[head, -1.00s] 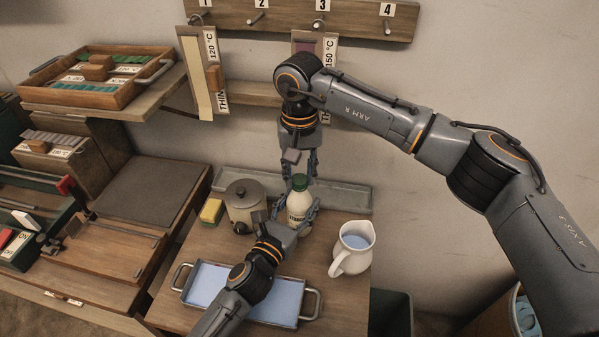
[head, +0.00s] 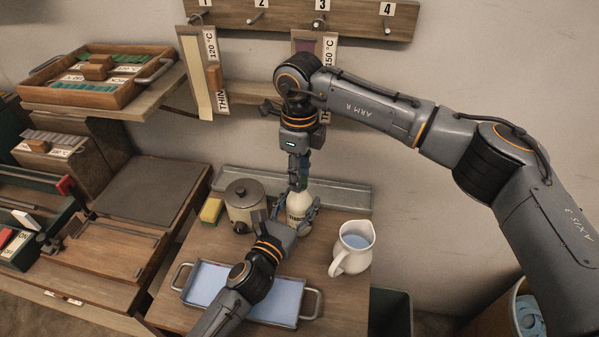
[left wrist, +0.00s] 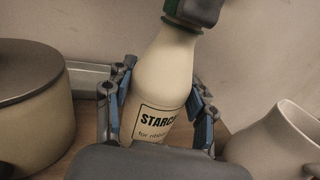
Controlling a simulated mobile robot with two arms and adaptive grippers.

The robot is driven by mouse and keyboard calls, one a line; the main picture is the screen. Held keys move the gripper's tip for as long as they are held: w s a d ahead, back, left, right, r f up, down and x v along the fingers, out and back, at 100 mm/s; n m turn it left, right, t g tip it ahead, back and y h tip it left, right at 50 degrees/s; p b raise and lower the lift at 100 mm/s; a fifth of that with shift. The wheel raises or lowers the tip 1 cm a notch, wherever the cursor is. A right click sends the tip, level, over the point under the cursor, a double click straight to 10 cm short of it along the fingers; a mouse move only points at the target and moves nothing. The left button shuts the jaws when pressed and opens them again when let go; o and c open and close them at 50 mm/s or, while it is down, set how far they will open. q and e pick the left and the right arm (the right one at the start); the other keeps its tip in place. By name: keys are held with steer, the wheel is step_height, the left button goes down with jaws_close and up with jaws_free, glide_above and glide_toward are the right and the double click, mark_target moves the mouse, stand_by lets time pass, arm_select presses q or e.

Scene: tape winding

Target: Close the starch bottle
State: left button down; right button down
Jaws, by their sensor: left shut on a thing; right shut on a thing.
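The starch bottle (head: 298,209) stands upright at the back of the small table, cream with a "STARCH" label that shows in the left wrist view (left wrist: 158,113). My left gripper (head: 302,218) comes in from the front and is shut around the bottle's body, one finger on each side. The green cap (left wrist: 180,23) sits at the top of the bottle, mostly hidden by my right gripper (head: 298,182). My right gripper points straight down from above and is shut on the cap. How tightly the cap sits on the neck cannot be seen.
A lidded pot (head: 243,205) and a yellow sponge (head: 211,210) stand left of the bottle. A white jug (head: 353,250) with blue liquid stands to the right. A tray (head: 206,283) of blue liquid lies in front, under my left arm. A grey ledge (head: 345,197) runs behind.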

steer(key=m, duration=0.4)
steer(key=c, duration=1)
jaws_free()
steer(key=shift+r, duration=2.3)
steer(key=shift+c, duration=0.2)
